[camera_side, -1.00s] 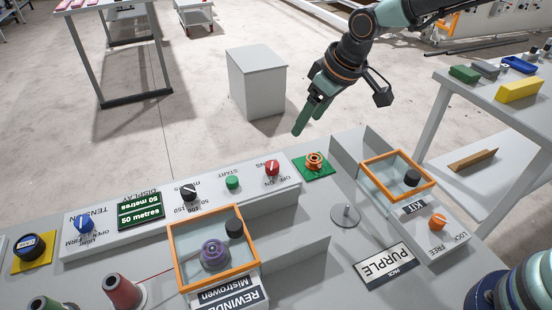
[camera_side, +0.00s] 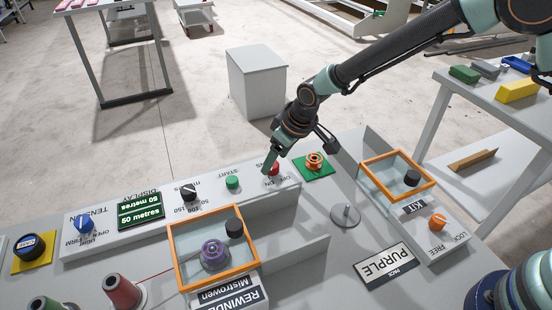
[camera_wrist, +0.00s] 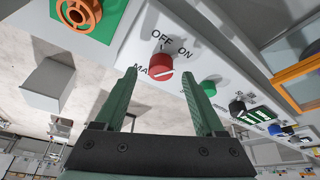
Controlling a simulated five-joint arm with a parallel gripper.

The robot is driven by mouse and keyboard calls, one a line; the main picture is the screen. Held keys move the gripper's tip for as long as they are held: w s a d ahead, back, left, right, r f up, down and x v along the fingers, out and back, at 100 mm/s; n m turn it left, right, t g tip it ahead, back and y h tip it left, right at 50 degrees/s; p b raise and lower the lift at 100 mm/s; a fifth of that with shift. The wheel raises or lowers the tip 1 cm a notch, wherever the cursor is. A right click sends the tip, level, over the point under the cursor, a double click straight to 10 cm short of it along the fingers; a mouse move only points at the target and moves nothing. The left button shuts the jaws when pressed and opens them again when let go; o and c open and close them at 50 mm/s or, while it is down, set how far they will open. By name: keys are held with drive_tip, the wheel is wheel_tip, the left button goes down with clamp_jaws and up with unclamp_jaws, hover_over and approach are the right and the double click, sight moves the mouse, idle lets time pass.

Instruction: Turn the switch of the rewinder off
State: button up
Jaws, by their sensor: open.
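The red switch (camera_side: 274,168) is a round knob on the sloped grey panel, with OFF and ON printed beside it. In the wrist view the red knob (camera_wrist: 160,67) shows between and just beyond my fingertips, with OFF and ON above it. A pale mark shows on the knob, but I cannot tell surely which word it points to. My gripper (camera_side: 268,166) is open over the knob, its green fingers partly hiding it in the side view. I cannot tell whether they touch it. The rewinder (camera_side: 213,250) is an orange-framed clear-lidded box with a purple spool inside.
A green START button (camera_side: 232,182), a black dial (camera_side: 189,192) and a blue tension knob (camera_side: 84,224) share the panel. The kit box (camera_side: 397,174) is farther right.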

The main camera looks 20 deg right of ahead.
drive_tip(key=shift+x, duration=1)
clamp_jaws()
drive_tip(key=shift+n, duration=0.7)
drive_tip(key=shift+d, duration=0.1)
unclamp_jaws()
drive_tip(key=shift+r, duration=0.1)
drive_tip(key=v, duration=1.2)
